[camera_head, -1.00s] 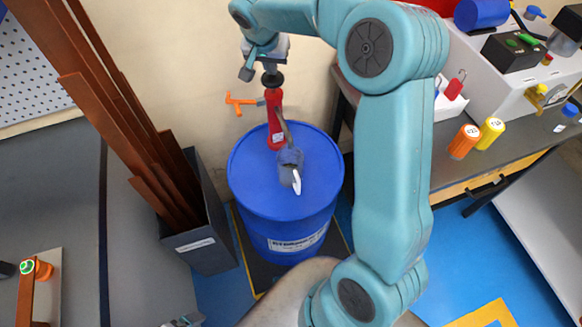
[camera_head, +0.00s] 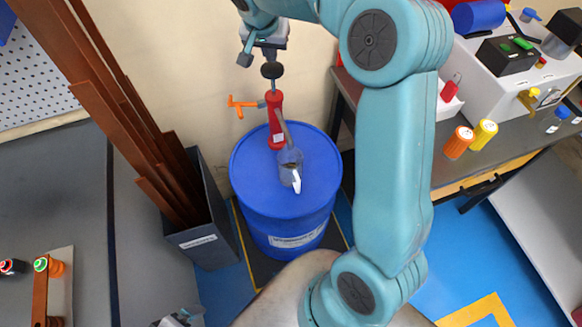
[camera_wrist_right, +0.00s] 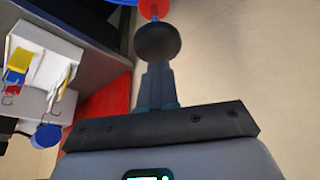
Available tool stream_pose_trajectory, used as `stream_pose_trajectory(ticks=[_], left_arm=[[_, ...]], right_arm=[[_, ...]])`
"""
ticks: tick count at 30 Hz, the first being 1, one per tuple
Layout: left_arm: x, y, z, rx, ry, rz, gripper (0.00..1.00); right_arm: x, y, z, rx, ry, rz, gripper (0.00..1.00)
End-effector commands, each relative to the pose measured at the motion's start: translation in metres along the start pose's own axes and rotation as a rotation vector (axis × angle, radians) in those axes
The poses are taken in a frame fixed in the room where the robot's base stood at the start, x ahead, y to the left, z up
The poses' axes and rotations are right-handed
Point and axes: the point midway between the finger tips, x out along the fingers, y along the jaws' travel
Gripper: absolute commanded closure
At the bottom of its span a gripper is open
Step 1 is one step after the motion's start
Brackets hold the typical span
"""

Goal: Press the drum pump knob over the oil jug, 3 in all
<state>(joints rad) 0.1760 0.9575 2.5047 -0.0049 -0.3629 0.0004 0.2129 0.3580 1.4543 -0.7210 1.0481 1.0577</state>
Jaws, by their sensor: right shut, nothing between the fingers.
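The drum pump is a red body (camera_head: 275,120) on top of the blue drum (camera_head: 315,165). Its round black knob (camera_head: 271,70) stands up on a thin rod, with a length of rod bare above the body. The oil jug (camera_head: 289,160), see-through grey with a white handle, stands on the lid at the spout's end. My right gripper (camera_head: 269,55) is shut and empty, right above the knob. In the right wrist view the knob (camera_wrist_right: 157,43) is at the fingertips; I cannot tell if they touch. My left gripper (camera_head: 180,318) only partly shows at the bottom edge.
An orange handle (camera_head: 243,105) sticks out left of the pump. A grey bin (camera_head: 208,245) with tall copper bars (camera_head: 110,110) stands left of the drum. A bench (camera_head: 440,165) with orange and yellow pots is at the right. The wall is close behind.

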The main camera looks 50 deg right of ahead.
Motion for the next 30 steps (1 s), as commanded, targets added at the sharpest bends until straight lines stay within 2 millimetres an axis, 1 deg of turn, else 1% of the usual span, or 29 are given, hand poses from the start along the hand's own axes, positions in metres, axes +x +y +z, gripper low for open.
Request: stream_pose_trajectory(ticks=[14,30], left_arm=[[0.001,-0.001,0.0,0.0,0.0,0.0,0.0],[0.019,-0.007,0.0,0.0,0.0,0.0,0.0]], right_arm=[[0.002,0.0,0.001,0.001,0.0,0.0,1.0],[0.019,0.0,0.008,0.0,0.0,0.0,1.0]])
